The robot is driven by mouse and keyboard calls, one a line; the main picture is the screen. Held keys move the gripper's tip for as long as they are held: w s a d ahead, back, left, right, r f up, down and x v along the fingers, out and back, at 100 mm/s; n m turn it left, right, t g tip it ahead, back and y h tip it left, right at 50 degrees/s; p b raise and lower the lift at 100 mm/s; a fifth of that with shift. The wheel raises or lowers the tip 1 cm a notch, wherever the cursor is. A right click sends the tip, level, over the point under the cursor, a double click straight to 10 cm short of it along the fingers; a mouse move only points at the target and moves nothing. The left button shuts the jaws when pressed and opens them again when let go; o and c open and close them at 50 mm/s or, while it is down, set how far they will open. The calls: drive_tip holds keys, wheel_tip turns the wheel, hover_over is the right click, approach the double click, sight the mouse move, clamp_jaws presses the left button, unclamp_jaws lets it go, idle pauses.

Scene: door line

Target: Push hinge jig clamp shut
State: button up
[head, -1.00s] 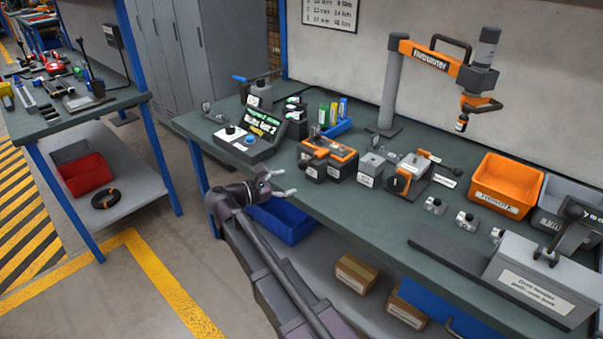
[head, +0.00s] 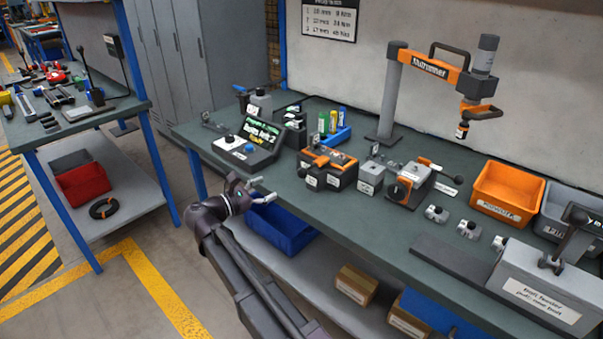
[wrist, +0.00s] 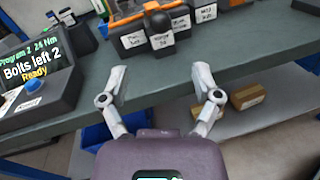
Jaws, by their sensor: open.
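My gripper (head: 264,189) is open and empty in front of the bench's near edge, left of centre in the head view. In the wrist view its two fingers (wrist: 160,72) are spread apart and touch nothing. Beyond them is an orange and black labelled fixture (wrist: 135,22) with a black ball knob (wrist: 158,21) at its front. The same fixture (head: 328,168) stands near the bench's front edge. The labels are too blurred to tell which is the hinge jig.
A display console (head: 248,142) stands left of the orange and black fixture. A small grey block (head: 371,178) is just right of it. The green bench (head: 375,225) has a clear strip in front. Below are a blue bin (head: 282,230) and cardboard boxes (head: 356,284).

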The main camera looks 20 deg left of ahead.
sight(298, 175)
drive_tip(key=x, duration=1.2)
drive_tip(key=shift+w+d, duration=0.15)
drive_tip(key=shift+w, duration=0.1)
